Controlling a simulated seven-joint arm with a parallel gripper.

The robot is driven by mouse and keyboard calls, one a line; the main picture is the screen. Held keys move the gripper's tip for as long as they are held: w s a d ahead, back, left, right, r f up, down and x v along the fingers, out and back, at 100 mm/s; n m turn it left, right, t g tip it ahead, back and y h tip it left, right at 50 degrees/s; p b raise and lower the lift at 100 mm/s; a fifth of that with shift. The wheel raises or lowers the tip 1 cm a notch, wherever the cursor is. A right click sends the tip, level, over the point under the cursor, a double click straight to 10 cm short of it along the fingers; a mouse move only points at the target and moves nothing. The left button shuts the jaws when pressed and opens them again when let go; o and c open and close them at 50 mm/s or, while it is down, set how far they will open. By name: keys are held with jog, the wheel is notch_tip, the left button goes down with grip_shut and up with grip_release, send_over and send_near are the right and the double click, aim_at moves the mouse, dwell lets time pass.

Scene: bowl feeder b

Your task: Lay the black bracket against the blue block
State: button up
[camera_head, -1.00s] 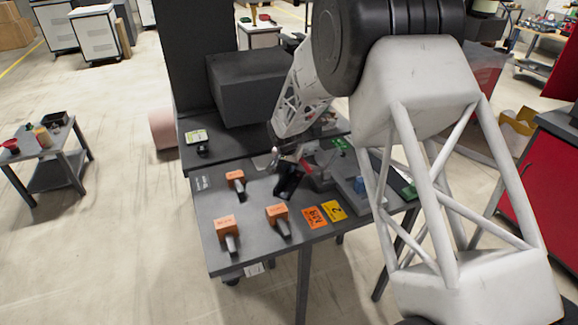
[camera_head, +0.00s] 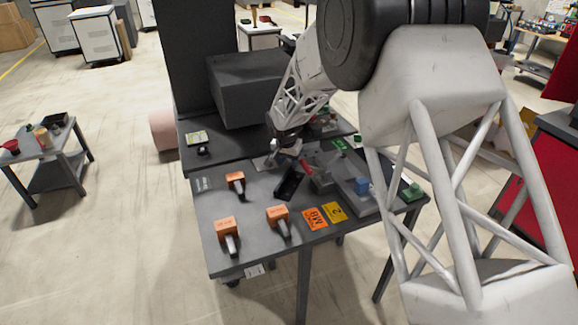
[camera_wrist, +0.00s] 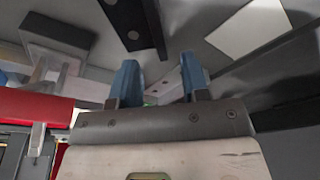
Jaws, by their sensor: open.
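The black bracket (camera_head: 290,183) lies on the grey table near its middle. In the wrist view a black bar with round holes, apparently the bracket (camera_wrist: 131,22), shows at the top, beyond my fingers. The blue block (camera_head: 362,186) stands on a grey plate to the right of the bracket, with a clear gap between them. My gripper (camera_head: 276,161) is above the table, behind and left of the bracket, and holds nothing. In the wrist view my gripper (camera_wrist: 159,78) shows two blue fingertips spread apart with nothing between them.
Several orange blocks with grey handles (camera_head: 228,232) stand on the left and front of the table. Orange and yellow cards (camera_head: 324,215) lie at the front. A red part (camera_head: 307,166) is near the bracket. A large dark box (camera_head: 248,88) stands behind. A green piece (camera_head: 413,192) is at the right edge.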

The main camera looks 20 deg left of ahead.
jog(key=shift+s+r, duration=0.2)
jog(key=shift+r, duration=0.75)
jog(key=shift+s+r, duration=0.2)
jog(key=shift+r, duration=0.7)
jog(key=shift+r, duration=0.1)
